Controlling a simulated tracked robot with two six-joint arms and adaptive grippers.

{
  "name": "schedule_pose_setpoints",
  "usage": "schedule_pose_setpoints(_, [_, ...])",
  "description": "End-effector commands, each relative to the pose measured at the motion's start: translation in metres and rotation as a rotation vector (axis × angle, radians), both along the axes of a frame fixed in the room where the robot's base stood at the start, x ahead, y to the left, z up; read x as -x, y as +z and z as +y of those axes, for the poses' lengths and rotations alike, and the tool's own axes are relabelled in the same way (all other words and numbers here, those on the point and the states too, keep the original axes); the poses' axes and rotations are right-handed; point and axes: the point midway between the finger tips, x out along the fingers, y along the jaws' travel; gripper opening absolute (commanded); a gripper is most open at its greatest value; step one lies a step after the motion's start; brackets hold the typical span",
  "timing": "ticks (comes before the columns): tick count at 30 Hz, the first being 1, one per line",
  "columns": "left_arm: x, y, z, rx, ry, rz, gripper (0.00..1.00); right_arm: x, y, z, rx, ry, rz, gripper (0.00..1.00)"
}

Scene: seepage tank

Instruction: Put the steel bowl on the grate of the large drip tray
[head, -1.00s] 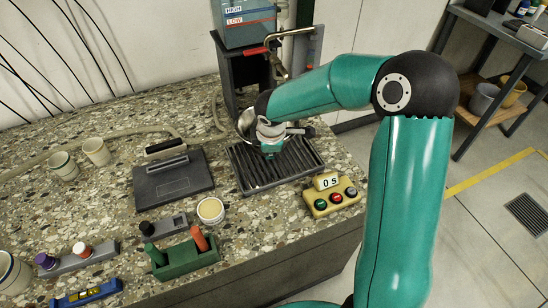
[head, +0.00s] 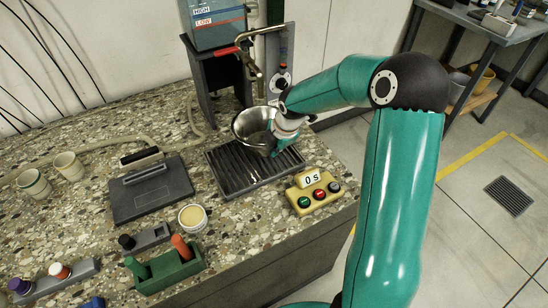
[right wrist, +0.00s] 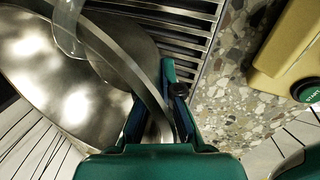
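The shiny steel bowl (head: 250,125) is at the back edge of the large drip tray (head: 222,180), near the tap, its opening facing up and toward me. My right gripper (head: 276,146) is at the bowl's right front rim. In the right wrist view the bowl (right wrist: 60,85) fills the left side, and its rim runs between the fingers of my right gripper (right wrist: 172,100), which look closed on it. The tray's slatted grate (right wrist: 190,40) shows beyond the bowl. The bowl seems held above tray level; its underside is hidden. My left gripper is out of view.
A yellow timer box (head: 314,192) stands right of the tray. A dark stand with a water tank (head: 214,35) and brass tap (head: 250,68) rises behind. A grey plate (head: 150,190) and a small round cup (head: 192,218) lie to the left. The grate's front is clear.

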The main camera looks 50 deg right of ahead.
Motion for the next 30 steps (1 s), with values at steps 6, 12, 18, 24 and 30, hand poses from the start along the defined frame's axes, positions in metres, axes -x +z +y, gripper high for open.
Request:
schedule_pose_setpoints(6, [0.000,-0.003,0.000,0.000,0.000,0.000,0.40,0.000,-0.024,0.000,-0.001,0.000,0.002,0.00])
schedule_pose_setpoints(12, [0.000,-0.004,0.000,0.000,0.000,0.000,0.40,0.000,-0.038,0.000,0.000,-0.001,-0.001,0.00])
schedule_pose_setpoints(18, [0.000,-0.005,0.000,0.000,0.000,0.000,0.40,0.000,-0.038,0.000,0.000,-0.001,-0.001,0.00])
schedule_pose_setpoints(24, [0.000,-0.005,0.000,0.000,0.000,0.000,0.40,0.000,-0.038,0.000,0.000,-0.001,0.000,0.17])
schedule_pose_setpoints(30, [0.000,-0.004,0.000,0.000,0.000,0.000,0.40,0.001,-0.037,0.000,-0.001,-0.002,0.000,0.17])
